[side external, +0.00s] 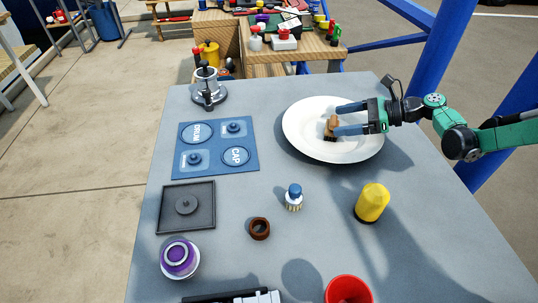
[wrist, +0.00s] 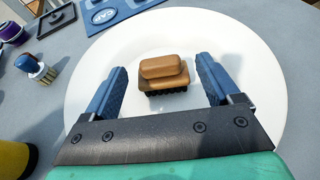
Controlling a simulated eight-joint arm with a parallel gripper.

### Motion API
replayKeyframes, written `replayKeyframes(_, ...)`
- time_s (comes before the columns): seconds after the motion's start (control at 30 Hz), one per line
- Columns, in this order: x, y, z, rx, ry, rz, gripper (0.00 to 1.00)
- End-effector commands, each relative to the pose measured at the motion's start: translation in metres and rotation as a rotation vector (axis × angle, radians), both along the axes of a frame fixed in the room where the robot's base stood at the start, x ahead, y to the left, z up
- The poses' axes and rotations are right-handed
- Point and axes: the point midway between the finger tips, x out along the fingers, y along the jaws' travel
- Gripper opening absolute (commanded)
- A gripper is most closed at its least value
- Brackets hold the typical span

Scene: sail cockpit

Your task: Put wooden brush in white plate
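The wooden brush (wrist: 163,73) has a brown wooden body with dark bristles facing down. It is over the white plate (wrist: 240,45) and appears to rest on it, near the middle. In the side external view the brush (side external: 331,127) shows beside my fingers on the white plate (side external: 310,112). My gripper (wrist: 160,85) is open, with its blue fingers apart on either side of the brush and a gap visible on both sides. In the side external view my gripper (side external: 345,119) reaches in from the right, low over the plate.
A yellow cylinder (side external: 372,202), a small blue-topped brush (side external: 294,197), a brown ring (side external: 259,228) and a red cup (side external: 348,290) stand in front of the plate. A blue panel (side external: 216,148), a dark square tray (side external: 171,222) and a purple-white round object (side external: 179,258) lie left.

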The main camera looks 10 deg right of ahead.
Motion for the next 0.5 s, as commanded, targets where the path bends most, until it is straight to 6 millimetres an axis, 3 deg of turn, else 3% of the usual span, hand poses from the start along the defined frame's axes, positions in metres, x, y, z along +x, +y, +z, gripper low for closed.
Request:
replayKeyframes(0.17, -0.001, -0.003, 0.004, 0.0, 0.001, -0.001, 0.83)
replayKeyframes(0.5, -0.025, -0.063, 0.031, 0.001, 0.001, -0.005, 0.83)
